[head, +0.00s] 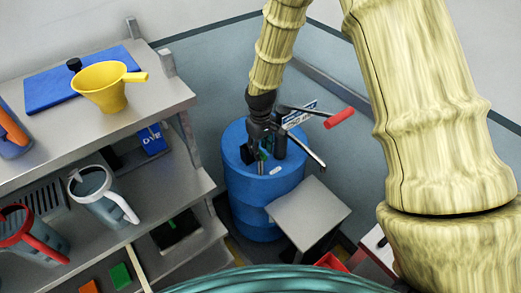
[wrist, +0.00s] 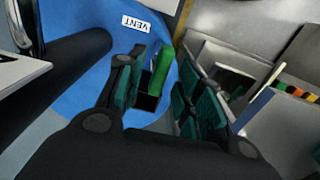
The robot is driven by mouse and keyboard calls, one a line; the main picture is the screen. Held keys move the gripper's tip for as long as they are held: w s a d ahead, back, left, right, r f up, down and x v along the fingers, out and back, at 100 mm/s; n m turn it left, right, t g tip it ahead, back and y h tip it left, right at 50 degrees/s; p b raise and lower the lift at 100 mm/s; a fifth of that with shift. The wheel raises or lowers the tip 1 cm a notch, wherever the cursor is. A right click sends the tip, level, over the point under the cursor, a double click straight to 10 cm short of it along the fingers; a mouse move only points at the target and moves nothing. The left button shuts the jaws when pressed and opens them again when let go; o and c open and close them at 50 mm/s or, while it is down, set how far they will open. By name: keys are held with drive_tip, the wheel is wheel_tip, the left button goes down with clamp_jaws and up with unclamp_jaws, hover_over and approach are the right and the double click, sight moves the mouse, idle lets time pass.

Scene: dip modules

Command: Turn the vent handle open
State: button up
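The vent handle (wrist: 161,70) is a green lever on a dark base on top of the blue drum (head: 258,203). A white VENT label (wrist: 136,23) lies beside it on the drum top. My gripper (wrist: 158,60) is open, with its green-padded fingers on either side of the handle. A gap shows between the handle and the right finger; whether the left finger touches it I cannot tell. In the head view my gripper (head: 261,150) points down over the drum top and mostly hides the handle.
A pump lever with a red grip (head: 340,118) sticks out right of my gripper. A metal spout (head: 308,152) and a blue-white sign (head: 299,114) are close by. A grey step (head: 308,213) stands before the drum. Shelves with a yellow funnel (head: 106,86) and jugs are left.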

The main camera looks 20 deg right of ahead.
sight(261, 151)
wheel_tip(261, 151, up, 11)
idle(0.5)
idle(0.4)
